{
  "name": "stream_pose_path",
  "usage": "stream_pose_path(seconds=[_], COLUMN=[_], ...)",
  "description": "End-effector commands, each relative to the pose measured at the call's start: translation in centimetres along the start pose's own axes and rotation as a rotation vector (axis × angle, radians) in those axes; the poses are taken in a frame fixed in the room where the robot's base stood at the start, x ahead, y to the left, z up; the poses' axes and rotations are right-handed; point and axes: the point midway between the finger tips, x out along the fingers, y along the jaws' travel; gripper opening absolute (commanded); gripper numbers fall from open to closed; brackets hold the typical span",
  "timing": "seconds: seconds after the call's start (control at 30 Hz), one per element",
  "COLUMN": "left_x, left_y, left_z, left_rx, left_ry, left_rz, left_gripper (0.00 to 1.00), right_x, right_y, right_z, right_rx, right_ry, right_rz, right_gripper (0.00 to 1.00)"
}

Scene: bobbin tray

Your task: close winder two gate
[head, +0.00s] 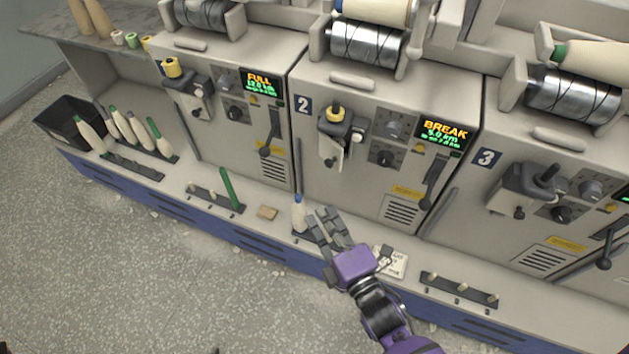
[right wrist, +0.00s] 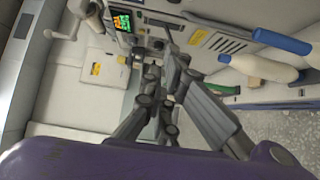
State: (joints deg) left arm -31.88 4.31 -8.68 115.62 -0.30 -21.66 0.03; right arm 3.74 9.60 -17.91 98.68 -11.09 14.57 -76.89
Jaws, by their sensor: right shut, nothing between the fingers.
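Winder two (head: 345,185) is the middle machine, with a "2" plate (head: 304,106) and a display (head: 441,132) reading BREAK. A dark lever (head: 432,185) hangs on its front below the display. I cannot tell for certain which part is the gate. My right gripper (head: 328,226) is shut and empty, in front of the winder's lower front, close to a white bobbin with a blue tip (head: 298,214). Its fingers (right wrist: 165,105) also show in the right wrist view. My left gripper is out of view.
Winder one (head: 225,135) stands left, its display reading FULL; winder three (head: 520,215) stands right. Floor (head: 150,270) in front is open.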

Motion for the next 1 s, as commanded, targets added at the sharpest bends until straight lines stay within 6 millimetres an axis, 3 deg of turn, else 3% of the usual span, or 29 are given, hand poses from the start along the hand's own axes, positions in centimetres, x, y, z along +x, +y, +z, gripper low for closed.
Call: stream_pose_path(seconds=[0.17,0.6,0.8,1.0], left_x=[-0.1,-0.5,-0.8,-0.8], left_y=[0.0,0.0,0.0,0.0], left_z=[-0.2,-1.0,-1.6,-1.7], left_rx=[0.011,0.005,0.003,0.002], left_ry=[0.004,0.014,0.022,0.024], left_rz=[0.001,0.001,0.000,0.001], left_gripper=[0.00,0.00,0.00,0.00], right_x=[1.6,10.4,10.8,10.9], right_y=[0.1,0.1,0.1,0.0], right_z=[0.0,0.3,3.2,4.0], right_rx=[-0.015,-0.013,-0.015,-0.011], right_ry=[-0.001,-0.002,-0.001,-0.002], right_rz=[0.002,-0.002,-0.002,-0.003], right_gripper=[0.00,0.00,0.00,0.00])
